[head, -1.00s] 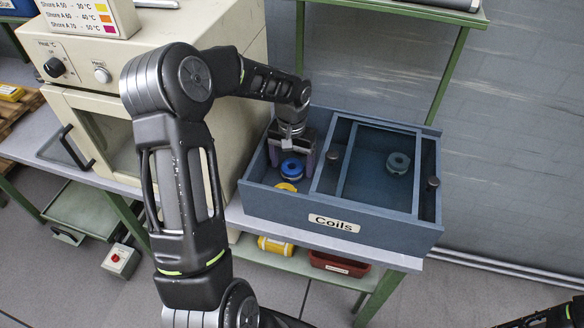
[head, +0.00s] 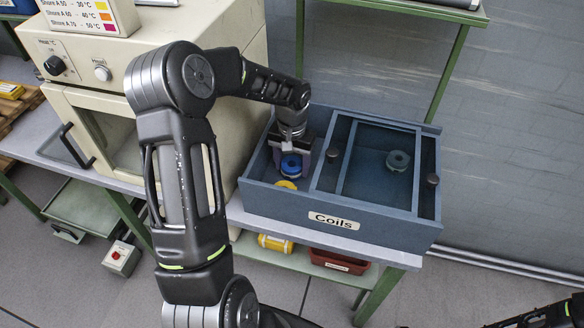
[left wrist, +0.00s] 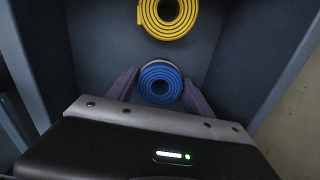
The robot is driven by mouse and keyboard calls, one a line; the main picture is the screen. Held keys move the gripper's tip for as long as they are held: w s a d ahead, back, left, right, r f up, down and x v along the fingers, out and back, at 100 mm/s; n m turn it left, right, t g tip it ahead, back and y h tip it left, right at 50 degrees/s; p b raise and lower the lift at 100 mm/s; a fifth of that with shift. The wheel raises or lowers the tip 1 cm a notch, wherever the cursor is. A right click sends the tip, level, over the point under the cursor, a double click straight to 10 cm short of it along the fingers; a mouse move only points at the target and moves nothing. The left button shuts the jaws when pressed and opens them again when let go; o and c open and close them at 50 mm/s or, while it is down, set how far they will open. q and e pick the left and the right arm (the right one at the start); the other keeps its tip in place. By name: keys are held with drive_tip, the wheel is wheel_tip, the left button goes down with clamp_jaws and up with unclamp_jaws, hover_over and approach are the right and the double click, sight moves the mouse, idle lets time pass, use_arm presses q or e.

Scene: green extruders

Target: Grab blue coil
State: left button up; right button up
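The blue coil (head: 291,166) sits in the left, open compartment of the blue-grey Coils box (head: 270,207). A yellow coil (head: 286,185) lies just in front of it. My left gripper (head: 290,160) is down inside that compartment, open, its purple fingers on either side of the blue coil. In the left wrist view the blue coil (left wrist: 160,83) shows between the fingertips, with the yellow coil (left wrist: 168,15) beyond it. Whether the fingers touch the coil I cannot tell. Part of my right arm shows at the bottom right; its gripper is out of view.
A grey-green coil (head: 397,161) lies in the box's right part, beside a frame with two dark knobs. A cream oven (head: 110,130) stands close on the left. A red bin (head: 338,262) and a yellow item (head: 275,244) are on the shelf below.

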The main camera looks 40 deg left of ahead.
use_arm(q)
drive_tip(key=c, duration=1.1)
drive_tip(key=shift+o, duration=0.2)
wheel_tip(320, 180, up, 10)
drive_tip(key=b, duration=0.1)
drive_tip(key=shift+b, duration=0.3)
